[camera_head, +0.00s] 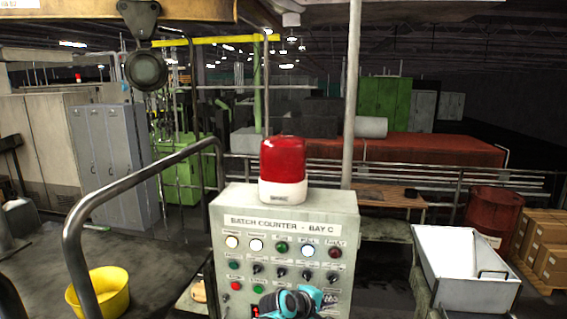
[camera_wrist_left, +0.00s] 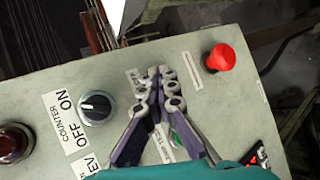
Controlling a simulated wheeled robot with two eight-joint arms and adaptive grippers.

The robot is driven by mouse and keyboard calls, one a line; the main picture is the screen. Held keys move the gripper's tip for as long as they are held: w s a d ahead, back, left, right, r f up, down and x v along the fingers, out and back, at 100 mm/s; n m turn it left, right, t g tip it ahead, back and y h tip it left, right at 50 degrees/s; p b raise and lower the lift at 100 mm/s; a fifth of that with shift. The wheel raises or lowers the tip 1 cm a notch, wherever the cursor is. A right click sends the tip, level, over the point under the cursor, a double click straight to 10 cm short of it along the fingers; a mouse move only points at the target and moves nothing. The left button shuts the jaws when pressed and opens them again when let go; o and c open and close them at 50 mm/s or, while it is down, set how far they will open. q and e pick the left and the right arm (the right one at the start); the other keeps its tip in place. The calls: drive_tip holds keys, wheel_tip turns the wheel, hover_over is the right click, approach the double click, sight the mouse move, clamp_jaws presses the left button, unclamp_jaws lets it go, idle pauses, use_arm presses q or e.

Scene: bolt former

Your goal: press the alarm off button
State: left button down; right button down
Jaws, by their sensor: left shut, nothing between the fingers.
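The grey control panel (camera_head: 290,215), labelled "BATCH COUNTER - BAY C", carries rows of coloured buttons and knobs; I cannot read which one is alarm off. My left gripper (camera_head: 290,300) is in front of its lower part. In the left wrist view the gripper (camera_wrist_left: 165,75) is shut and empty, with its tips over the panel face by a partly covered label. A green button (camera_wrist_left: 175,138) is partly hidden by a finger. A red mushroom button (camera_wrist_left: 220,58) stands to the right of the tips. A black "COUNTER" knob (camera_wrist_left: 95,108) is to the left. I cannot tell whether the tips touch anything.
A red beacon (camera_head: 283,168) stands on top of the panel. A bent metal rail (camera_head: 130,180) is at the left, with a yellow tub (camera_head: 105,290) behind it. A white tray (camera_head: 465,268) is at the right. A dark red lamp or button (camera_wrist_left: 14,142) is at the panel's left.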

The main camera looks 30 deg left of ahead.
idle(0.4)
use_arm(q)
drive_tip(key=shift+s, duration=0.2)
drive_tip(key=s+d, duration=0.1)
drive_tip(key=s, duration=0.4)
drive_tip(key=shift+s+d, duration=0.35)
drive_tip(key=shift+s, duration=0.05)
drive_tip(key=shift+f, duration=0.15)
idle(0.3)
